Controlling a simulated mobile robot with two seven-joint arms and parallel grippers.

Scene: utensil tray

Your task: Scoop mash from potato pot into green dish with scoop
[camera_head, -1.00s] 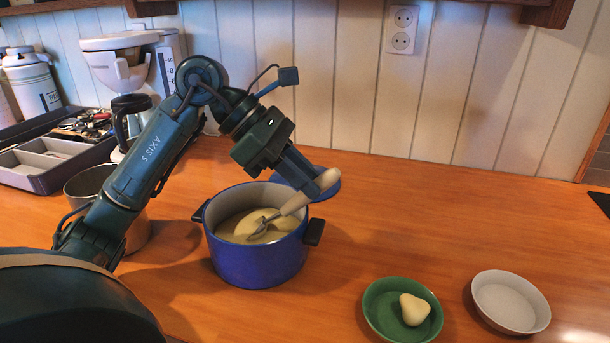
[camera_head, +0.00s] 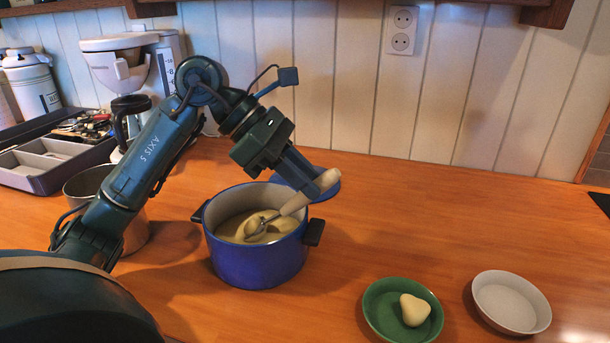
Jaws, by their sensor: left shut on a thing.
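The blue potato pot (camera_head: 258,262) stands on the wooden counter with pale mash (camera_head: 284,222) inside. My left gripper (camera_head: 318,182) is shut on the light handle of the scoop (camera_head: 296,203), above the pot's right rim. A rounded lump of mash (camera_head: 255,224) shows at the scoop's head. The green dish (camera_head: 376,312) sits at the front right, with one lump of mash (camera_head: 414,309) in it. My right gripper is not in view.
A white dish (camera_head: 508,302) stands right of the green dish. A blue lid-like disc (camera_head: 326,188) lies behind the pot. A metal pot (camera_head: 136,232), a coffee maker (camera_head: 118,62) and a utensil tray (camera_head: 50,176) are at the left. The counter between pot and green dish is clear.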

